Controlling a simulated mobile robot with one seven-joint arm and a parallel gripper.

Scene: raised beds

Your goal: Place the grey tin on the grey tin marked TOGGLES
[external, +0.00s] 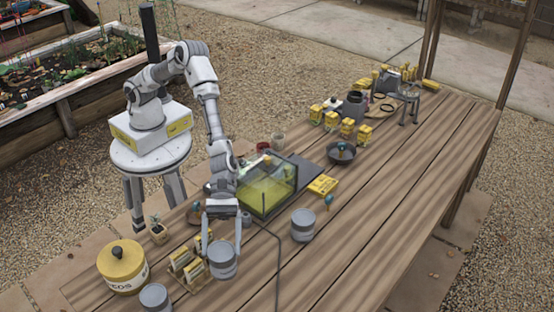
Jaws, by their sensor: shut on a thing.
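My gripper (221,246) points down at the near left part of the wooden table, its fingers closed on both sides of a grey tin (223,264). I cannot tell whether this tin touches the table or hangs just above it. A second grey tin (303,226) stands upright to the right, apart from the gripper. A third grey tin (154,298) stands at the front left, partly cut off by the picture's lower edge. The lettering on the tins is too small to read, so I cannot tell which is marked TOGGLES.
A yellow lidded canister (122,268) and yellow packets in a rack (187,267) stand left of the held tin. A glass tank (268,190) stands behind it. A dark cable (279,255) runs between the held and second tins. The table's right side (390,210) is clear.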

